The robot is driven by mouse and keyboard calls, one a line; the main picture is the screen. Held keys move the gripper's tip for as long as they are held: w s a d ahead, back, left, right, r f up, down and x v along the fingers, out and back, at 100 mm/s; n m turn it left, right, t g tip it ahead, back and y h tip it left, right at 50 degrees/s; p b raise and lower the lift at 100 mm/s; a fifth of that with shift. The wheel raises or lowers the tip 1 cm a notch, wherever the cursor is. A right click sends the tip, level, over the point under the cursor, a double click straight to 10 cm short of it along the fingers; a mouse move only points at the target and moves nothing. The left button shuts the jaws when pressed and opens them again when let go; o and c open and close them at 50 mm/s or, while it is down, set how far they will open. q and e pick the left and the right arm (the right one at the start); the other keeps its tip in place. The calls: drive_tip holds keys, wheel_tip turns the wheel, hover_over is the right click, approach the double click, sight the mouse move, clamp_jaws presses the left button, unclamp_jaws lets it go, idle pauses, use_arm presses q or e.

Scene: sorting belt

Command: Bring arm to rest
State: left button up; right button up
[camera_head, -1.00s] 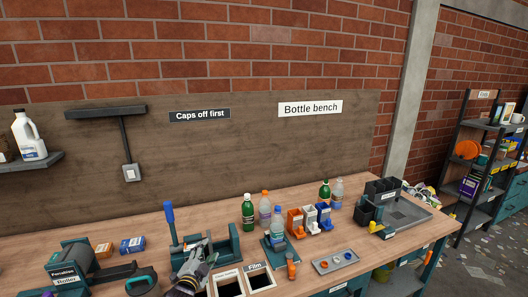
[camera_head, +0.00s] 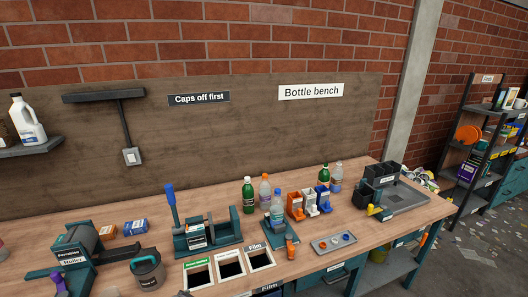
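Neither of my grippers can be made out in the head view. A small dark bit shows at the very bottom edge, and I cannot tell what it is. The wooden bench (camera_head: 330,262) runs across the picture. On it stands a teal device with a blue lever (camera_head: 171,205). In front of it are labelled openings, one marked Film (camera_head: 259,259). A clear bottle with a blue cap (camera_head: 277,212) stands on a teal stand, with an orange piece (camera_head: 290,248) near it.
A grey tray (camera_head: 334,243) holds small caps. Behind are a green bottle (camera_head: 248,196) and an orange-capped bottle (camera_head: 265,190). A roller device (camera_head: 75,250) and a dark cup (camera_head: 148,270) are at left. Black bins (camera_head: 384,175) stand at right.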

use_arm(q)
drive_tip(key=s+r+n+g, duration=0.2)
drive_tip(key=s+n+g, duration=0.15)
drive_tip(key=s, duration=1.15)
wheel_tip(320, 180, down, 34)
drive_tip(key=s+g+b, duration=0.1)
drive_tip(key=s+g, duration=0.1)
drive_tip(key=s+a+f, duration=0.2)
drive_tip(key=s+f, duration=0.8)
drive_tip(key=s, duration=0.1)
drive_tip(key=s+a+f+g+b, duration=0.1)
drive_tip(key=s+a+f, duration=0.1)
drive_tip(key=s+f, duration=0.9)
drive_tip(key=shift+s+f+m, duration=0.2)
drive_tip(key=shift+m, duration=0.25)
use_arm(e)
drive_tip(key=s+a+f+n, duration=0.1)
drive_tip(key=s+f, duration=0.3)
drive_tip(key=s, duration=0.1)
drive_tip(key=shift+s+a+f+n, duration=0.2)
drive_tip(key=shift+a+f+n, duration=0.1)
drive_tip(key=shift+n, duration=0.1)
use_arm(q)
drive_tip(key=shift+g, duration=0.25)
